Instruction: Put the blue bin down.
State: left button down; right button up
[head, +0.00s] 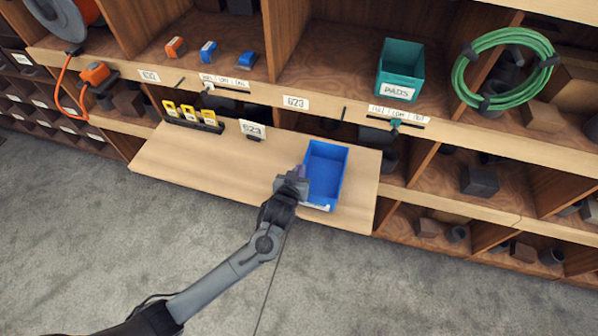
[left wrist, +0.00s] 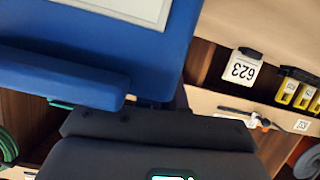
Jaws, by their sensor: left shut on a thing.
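The blue bin (head: 326,172) is upright and looks empty, over the right part of the pull-out wooden board (head: 200,160). My left gripper (head: 298,180) is shut on the bin's left wall near its front corner. In the left wrist view the blue bin (left wrist: 140,65) fills the upper left, with a pale label on it, close against my dark gripper body. I cannot tell whether the bin's bottom touches the board. My right gripper is not in view.
A 623 tag (head: 253,130) and a black holder with yellow items (head: 190,115) stand at the board's back left. The board's middle is clear. A teal PADS bin (head: 400,70) and a green hose coil (head: 460,75) are on the shelf above.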

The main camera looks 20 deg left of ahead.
pick_arm(q)
jog(key=c, duration=1.2)
grip_release()
jog(key=shift+c, duration=0.2)
jog(key=shift+r, duration=0.1)
jog(key=shift+s+r, duration=0.1)
jog(key=shift+s, duration=0.2)
jog(key=p+v, duration=0.2)
jog(key=v, duration=0.9)
jog(key=s+a+f+m+g+h, duration=0.1)
jog(key=s+g, duration=0.4)
jog(key=s, duration=0.6)
jog(key=s+a+f+m+g+h, duration=0.1)
jog(key=s+m+g, duration=0.3)
jog(key=s, duration=0.7)
jog(key=shift+a+f+g, duration=0.2)
jog(key=shift+f+g, duration=0.2)
jog(key=shift+f, duration=0.45)
